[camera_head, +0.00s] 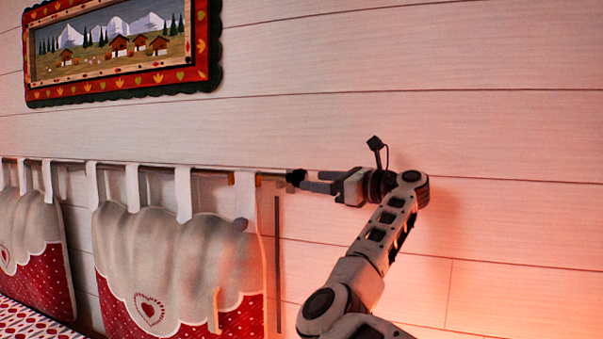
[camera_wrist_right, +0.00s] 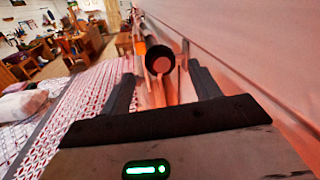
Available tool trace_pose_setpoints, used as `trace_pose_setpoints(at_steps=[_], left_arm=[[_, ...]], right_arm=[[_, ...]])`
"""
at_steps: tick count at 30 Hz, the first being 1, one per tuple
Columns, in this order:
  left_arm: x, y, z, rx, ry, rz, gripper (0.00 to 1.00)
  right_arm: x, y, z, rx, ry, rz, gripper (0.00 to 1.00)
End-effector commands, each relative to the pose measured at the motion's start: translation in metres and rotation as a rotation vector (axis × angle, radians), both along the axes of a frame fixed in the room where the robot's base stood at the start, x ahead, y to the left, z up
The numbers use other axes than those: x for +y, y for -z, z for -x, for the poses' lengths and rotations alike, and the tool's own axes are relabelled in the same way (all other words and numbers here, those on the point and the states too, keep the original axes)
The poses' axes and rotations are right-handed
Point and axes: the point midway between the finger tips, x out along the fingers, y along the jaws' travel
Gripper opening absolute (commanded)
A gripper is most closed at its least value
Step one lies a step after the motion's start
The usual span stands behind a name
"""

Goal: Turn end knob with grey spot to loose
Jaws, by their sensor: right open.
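The dark end knob (camera_head: 296,177) sits at the right end of the curtain rod (camera_head: 215,168). In the right wrist view the knob (camera_wrist_right: 159,59) faces the camera, with a paler round patch on its end; under the red light I cannot tell its exact colour. My right gripper (camera_head: 318,181) comes in from the right, in line with the rod. It is open, and in the wrist view its fingers (camera_wrist_right: 160,82) lie on either side of the line to the knob. Whether they touch it cannot be told. My left gripper is not in view.
White and red curtain panels (camera_head: 172,265) hang by loops from the rod, close to the plank wall (camera_head: 470,120). A thin dark upright bar (camera_head: 278,265) stands right of them. A framed mountain picture (camera_head: 120,88) hangs above. A patterned bedspread (camera_wrist_right: 75,105) lies below.

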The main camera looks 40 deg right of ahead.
Motion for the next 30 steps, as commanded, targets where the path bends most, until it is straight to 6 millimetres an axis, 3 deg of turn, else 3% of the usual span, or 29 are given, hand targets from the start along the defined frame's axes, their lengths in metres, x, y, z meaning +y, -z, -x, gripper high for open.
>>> trace_pose_setpoints(at_steps=[3,9,20,21,26,30], left_arm=[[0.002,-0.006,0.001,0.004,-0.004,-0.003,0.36],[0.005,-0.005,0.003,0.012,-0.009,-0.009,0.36],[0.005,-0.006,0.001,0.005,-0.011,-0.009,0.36],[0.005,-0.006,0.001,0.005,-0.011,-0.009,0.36],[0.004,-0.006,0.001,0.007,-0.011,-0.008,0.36],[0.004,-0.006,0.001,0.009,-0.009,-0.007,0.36]], right_arm=[[0.007,-0.002,-0.022,0.002,-0.003,-0.001,0.62],[0.012,-0.001,-0.045,0.000,-0.001,0.000,0.62],[0.014,0.000,-0.050,0.000,0.001,0.001,0.62],[0.014,0.000,-0.050,0.000,0.001,0.001,0.59],[0.014,0.000,-0.050,0.000,0.001,0.001,0.17],[0.014,0.000,-0.050,-0.001,0.001,0.002,0.17]])
